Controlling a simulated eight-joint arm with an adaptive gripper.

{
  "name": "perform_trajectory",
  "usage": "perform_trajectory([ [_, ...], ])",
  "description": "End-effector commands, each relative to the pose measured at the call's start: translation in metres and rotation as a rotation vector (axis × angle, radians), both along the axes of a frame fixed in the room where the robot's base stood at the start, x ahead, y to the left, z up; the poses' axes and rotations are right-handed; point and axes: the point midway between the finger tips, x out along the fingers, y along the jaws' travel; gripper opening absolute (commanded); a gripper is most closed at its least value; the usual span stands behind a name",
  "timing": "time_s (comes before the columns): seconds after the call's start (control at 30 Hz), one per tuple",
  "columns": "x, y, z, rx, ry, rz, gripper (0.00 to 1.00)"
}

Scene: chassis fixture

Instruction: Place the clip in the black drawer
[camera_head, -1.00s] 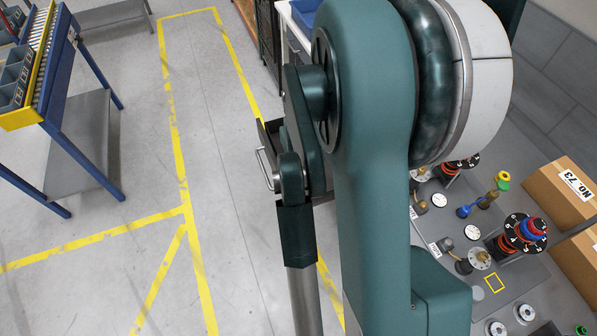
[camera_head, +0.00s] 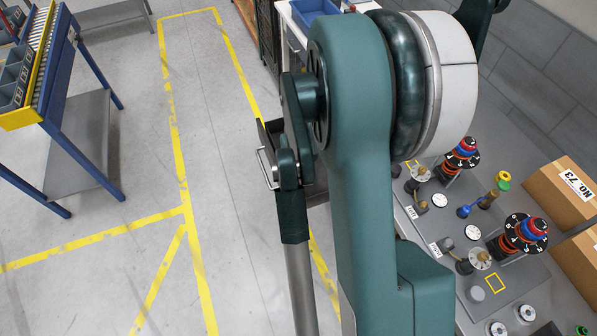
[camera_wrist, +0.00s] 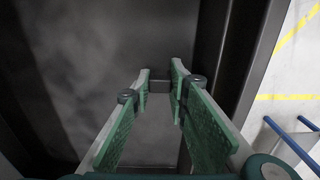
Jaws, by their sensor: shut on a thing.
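The black drawer (camera_head: 268,140) stands pulled open in the middle of the head view, with a pale bar handle on its front. My arm hides much of it. In the wrist view the dark inside of the drawer (camera_wrist: 85,60) fills most of the picture. My gripper (camera_wrist: 161,76) points into it, its two green-padded fingers a small gap apart. A small grey piece (camera_wrist: 160,87) shows between the fingertips and looks like the clip, held there. Its shape is too dark and small to make out. My gripper's fingers are hidden in the head view.
A bench with dials, knobs and stacked red, blue and black discs (camera_head: 525,232) lies to the right. A cardboard box (camera_head: 562,200) stands beyond it. A blue tray (camera_head: 312,10) sits at the top. Left of the drawer is open floor with yellow lines, then a blue-framed roller stand (camera_head: 75,100).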

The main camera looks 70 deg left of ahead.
Motion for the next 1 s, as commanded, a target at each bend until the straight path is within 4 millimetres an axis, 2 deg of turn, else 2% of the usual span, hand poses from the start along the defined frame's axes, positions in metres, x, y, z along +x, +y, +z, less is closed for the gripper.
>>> perform_trajectory([
  [0.1,0.000,0.000,-0.004,0.000,0.000,0.000,0.12],
  [0.13,0.000,0.000,-0.003,0.000,0.000,0.000,0.20],
  [0.17,0.000,0.000,-0.003,0.000,0.000,0.000,0.24],
  [0.67,0.000,0.000,0.000,0.000,0.000,0.000,0.24],
  [0.87,0.000,0.000,0.013,0.000,0.000,0.000,0.24],
  [1.0,0.000,0.000,0.029,0.000,0.000,0.000,0.24],
])
